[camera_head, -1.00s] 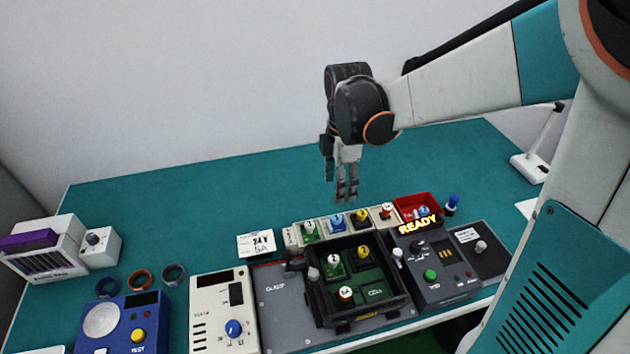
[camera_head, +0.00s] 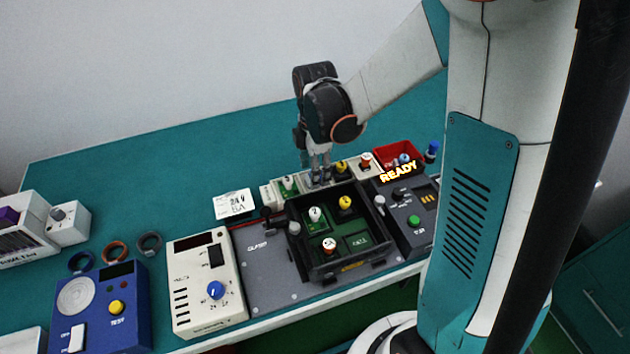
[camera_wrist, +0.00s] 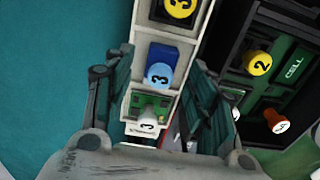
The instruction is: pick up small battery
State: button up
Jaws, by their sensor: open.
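My gripper (camera_head: 320,178) points down over the pale rack (camera_head: 267,197) behind the black case, and its open fingers also show in the wrist view (camera_wrist: 160,65). Between them in the wrist view is a blue block (camera_wrist: 163,56) with a light-blue knob marked 3, in its rack slot. I cannot tell whether the fingers touch it. In the head view the gripper mostly hides it. A green block with a white knob (camera_head: 288,186) sits left of it, yellow-knobbed (camera_head: 342,167) and orange-knobbed (camera_head: 366,160) blocks right. Which of these is the small battery is not clear.
The black case (camera_head: 318,272) holds white-, yellow- and orange-knobbed blocks in green slots. A red bin (camera_head: 413,149) stands at the rack's right end, a grey READY unit (camera_head: 410,235) beside the case. A cream meter (camera_head: 205,290) stands left. The teal table behind is clear.

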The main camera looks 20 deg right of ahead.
jog(key=shift+f, duration=0.8)
jog(key=c, duration=1.2)
jog(key=shift+r, duration=0.15)
